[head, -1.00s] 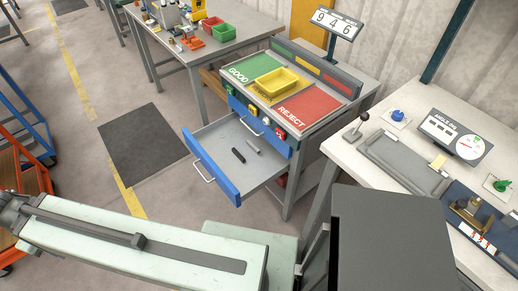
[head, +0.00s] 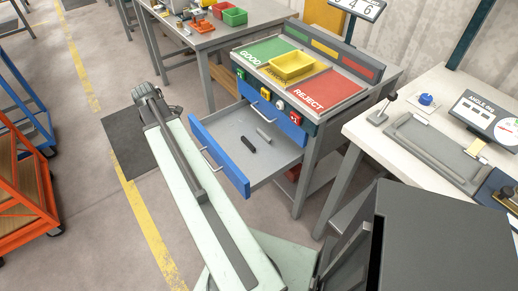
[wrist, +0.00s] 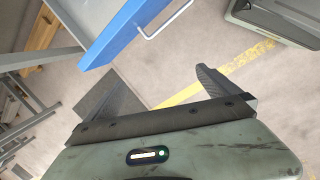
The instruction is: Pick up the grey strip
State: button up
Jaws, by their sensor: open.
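A grey strip (head: 265,135) lies in the open drawer, in the head view. A black strip (head: 248,143) lies beside it, to the left and nearer. The drawer (head: 225,119) has a blue front and is pulled out from the inspection bench. In the wrist view my gripper (wrist: 157,76) is open, with nothing between its two dark fingers. The blue drawer front (wrist: 122,32) shows beyond it, upper left, with its handle. The strips are not visible in the wrist view. My gripper is outside the drawer and apart from the strips.
A yellow bin (head: 291,67) sits on the bench top between the GOOD and REJECT areas. A white table (head: 420,130) with a gauge stands right. Open floor (head: 95,235) lies between cart and drawer.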

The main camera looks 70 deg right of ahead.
jog(key=s+d+f+n+g+b, duration=0.1)
jog(key=s+d+f+b, duration=0.15)
jog(key=s+d, duration=0.45)
jog(key=s+d+f+n+b, duration=0.2)
jog(key=s+d+f, duration=0.25)
jog(key=d, duration=0.55)
jog(key=n+g+h+b, duration=0.1)
jog(key=n+b, duration=0.1)
jog(key=b, duration=0.1)
send_near(263, 134)
jog(key=d, duration=0.1)
jog(key=b+x, duration=0.2)
jog(key=x, duration=0.1)
jog(key=b+x, duration=0.2)
jog(key=x, duration=0.1)
jog(key=b+x, duration=0.2)
jog(key=b, duration=0.1)
jog(key=shift+s+a+f, duration=0.1)
jog(key=shift+a+f, duration=0.2)
jog(key=shift+f, duration=0.25)
jog(key=shift+r, duration=0.2)
jog(key=shift+c, duration=0.3)
jog(key=c, duration=1)
